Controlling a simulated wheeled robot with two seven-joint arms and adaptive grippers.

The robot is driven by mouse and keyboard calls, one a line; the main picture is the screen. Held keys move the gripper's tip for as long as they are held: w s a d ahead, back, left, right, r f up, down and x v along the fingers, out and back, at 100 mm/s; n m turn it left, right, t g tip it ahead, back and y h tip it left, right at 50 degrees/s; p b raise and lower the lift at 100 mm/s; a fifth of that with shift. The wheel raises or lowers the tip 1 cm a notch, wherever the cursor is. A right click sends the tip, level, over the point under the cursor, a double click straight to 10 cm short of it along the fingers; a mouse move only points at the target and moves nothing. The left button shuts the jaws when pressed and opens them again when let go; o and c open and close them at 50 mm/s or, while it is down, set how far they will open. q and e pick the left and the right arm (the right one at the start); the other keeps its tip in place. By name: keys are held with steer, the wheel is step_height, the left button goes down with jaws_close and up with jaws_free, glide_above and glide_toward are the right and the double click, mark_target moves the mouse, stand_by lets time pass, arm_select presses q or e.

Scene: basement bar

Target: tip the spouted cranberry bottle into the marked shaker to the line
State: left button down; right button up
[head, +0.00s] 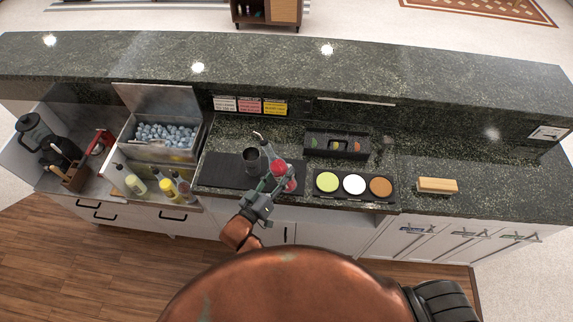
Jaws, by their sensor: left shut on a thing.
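My left gripper (268,190) is shut on the cranberry bottle (291,184), a clear bottle with red contents. The shaker (251,161) is a dark metal cup standing upright on a black bar mat (222,172), just left of the bottle. I cannot tell whether the bottle touches it or whether liquid flows. The shaker's line and inside level are too small to make out. My right gripper is not in view.
An ice bin (153,152) and several bottles in a rail (160,187) stand left. A garnish caddy (337,144) sits behind a tray of three coloured discs (354,186). A yellow-topped block (437,185) lies on the clear right counter (490,190). A raised ledge (290,62) runs behind.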

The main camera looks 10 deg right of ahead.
mark_target(295, 184)
arm_select(q)
steer(key=shift+w+d+r+g+h+p, duration=0.15)
steer(key=shift+d+g+h+p, duration=0.2)
steer(key=shift+d, duration=0.4)
steer(key=shift+d+f, duration=0.2)
steer(key=s+n+b, duration=0.1)
steer(key=n, duration=0.1)
steer(key=d+f+n+b, duration=0.1)
steer(key=n, duration=0.1)
steer(key=s+d+f+n+b, duration=0.1)
steer(key=n, duration=0.1)
steer(key=shift+s+d, duration=0.15)
steer(key=shift+s, duration=0.2)
steer(key=shift+s+d+f+n, duration=0.1)
steer(key=shift+s+d+n, duration=0.1)
steer(key=shift+n, duration=0.3)
steer(key=shift+r, duration=0.2)
steer(key=shift+s+n+p, duration=0.15)
steer(key=shift+n+p, duration=0.15)
steer(key=shift+p, duration=0.1)
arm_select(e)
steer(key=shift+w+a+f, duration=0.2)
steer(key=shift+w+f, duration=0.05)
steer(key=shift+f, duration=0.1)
arm_select(q)
steer(key=shift+f, duration=0.15)
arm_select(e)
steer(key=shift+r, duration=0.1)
